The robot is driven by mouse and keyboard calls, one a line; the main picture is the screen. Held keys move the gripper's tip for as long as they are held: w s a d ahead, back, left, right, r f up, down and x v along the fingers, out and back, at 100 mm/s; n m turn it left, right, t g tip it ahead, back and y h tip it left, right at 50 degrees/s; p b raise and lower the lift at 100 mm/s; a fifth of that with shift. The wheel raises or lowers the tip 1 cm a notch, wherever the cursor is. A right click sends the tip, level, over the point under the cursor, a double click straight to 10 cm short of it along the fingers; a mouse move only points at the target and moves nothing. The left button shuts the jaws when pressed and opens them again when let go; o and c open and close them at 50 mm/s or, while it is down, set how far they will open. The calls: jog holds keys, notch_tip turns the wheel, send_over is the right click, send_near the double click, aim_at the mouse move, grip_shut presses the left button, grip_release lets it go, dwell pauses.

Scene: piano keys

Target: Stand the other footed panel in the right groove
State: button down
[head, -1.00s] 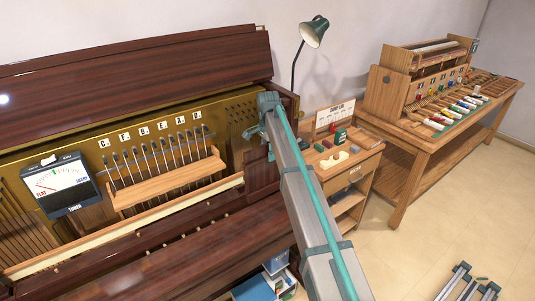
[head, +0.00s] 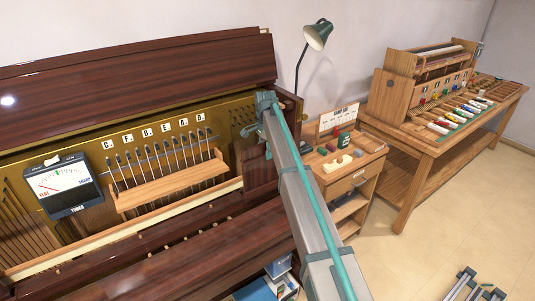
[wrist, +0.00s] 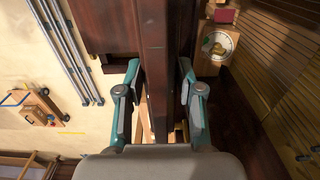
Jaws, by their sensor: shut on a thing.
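In the wrist view my gripper (wrist: 160,82) has its two teal-and-grey fingers on either side of a long dark reddish-brown panel (wrist: 154,45). The fingers are shut on it, and the panel runs from between them to the top of the picture. Its foot and lower end cannot be made out. More dark wood lies close beside it, so its edges are hard to separate. I cannot pick out the right groove in either view. In the head view my arm reaches toward the right end of the open piano (head: 150,62), and the fingers are not clearly visible there.
A tuner (head: 63,186) and a wooden rail (head: 172,186) sit in the piano. A lamp (head: 317,35) stands behind it. A small cabinet (head: 352,184) and a workbench (head: 432,160) stand to the right.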

jog(key=w+a+f+b, duration=0.2)
jog(key=w+f, duration=0.3)
jog(key=w, duration=0.1)
dwell(2.3)
jog(key=shift+f, duration=0.1)
dwell(0.8)
dwell(0.5)
jog(key=c, duration=0.7)
grip_release()
jog(key=shift+s, duration=0.1)
jog(key=shift+o, duration=0.2)
